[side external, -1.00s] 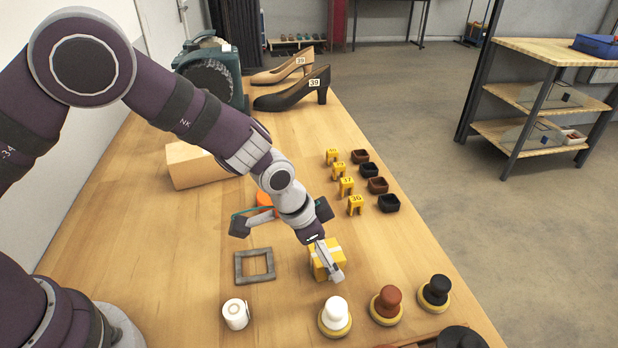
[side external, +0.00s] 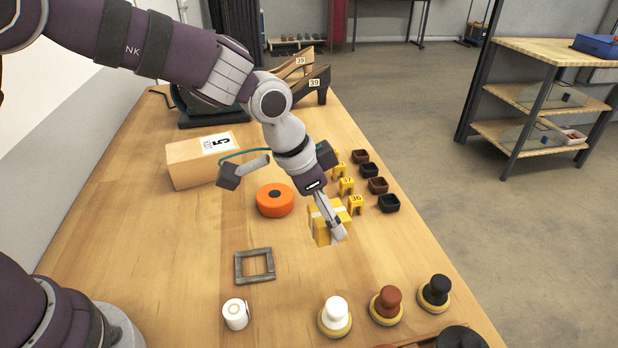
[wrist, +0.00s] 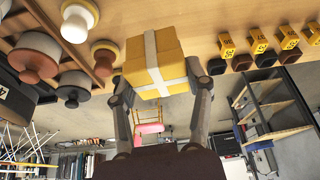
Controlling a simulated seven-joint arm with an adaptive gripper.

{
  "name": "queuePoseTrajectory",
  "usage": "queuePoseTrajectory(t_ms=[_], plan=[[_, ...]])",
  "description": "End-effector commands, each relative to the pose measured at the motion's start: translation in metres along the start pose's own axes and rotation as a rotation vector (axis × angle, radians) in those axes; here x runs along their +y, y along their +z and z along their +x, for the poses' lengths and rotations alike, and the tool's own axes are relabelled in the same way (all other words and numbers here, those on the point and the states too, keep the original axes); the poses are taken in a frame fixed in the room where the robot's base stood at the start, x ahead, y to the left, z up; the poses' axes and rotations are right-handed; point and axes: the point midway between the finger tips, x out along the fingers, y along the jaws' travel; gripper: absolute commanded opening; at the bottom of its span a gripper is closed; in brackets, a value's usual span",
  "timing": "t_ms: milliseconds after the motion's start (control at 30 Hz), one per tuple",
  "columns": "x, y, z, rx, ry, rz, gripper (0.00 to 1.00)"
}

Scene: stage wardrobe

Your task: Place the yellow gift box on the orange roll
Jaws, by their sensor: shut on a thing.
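The yellow gift box (side external: 322,226) with a pale ribbon is held in my gripper (side external: 336,232). In the wrist view the gift box (wrist: 152,58) sits between the two fingers of my gripper (wrist: 158,88), which are shut on its sides. In the side view the box appears lifted above the table. The roll cannot be made out in the wrist view.
A grey square frame (side external: 254,266) and a white roll (side external: 235,314) lie front left. Several knobbed brushes (side external: 335,316) stand along the front. Yellow numbered clips (side external: 346,186) and small dark trays (side external: 388,203) are at right. A cardboard box (side external: 203,160) and shoes (side external: 305,85) stand farther back.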

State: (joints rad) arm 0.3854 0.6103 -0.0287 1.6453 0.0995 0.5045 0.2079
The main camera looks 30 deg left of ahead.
Motion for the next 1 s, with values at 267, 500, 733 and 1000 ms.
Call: queuePoseTrajectory(t_ms=[267, 500, 733, 1000], plan=[[-0.035, 0.038, -0.031, -0.002, -0.077, -0.206, 0.17], [-0.065, 0.123, -0.056, 0.002, -0.211, -0.521, 0.17], [-0.074, 0.149, -0.060, 0.003, -0.262, -0.628, 0.17], [-0.122, 0.095, -0.028, 0.001, -0.262, -0.629, 0.17]])
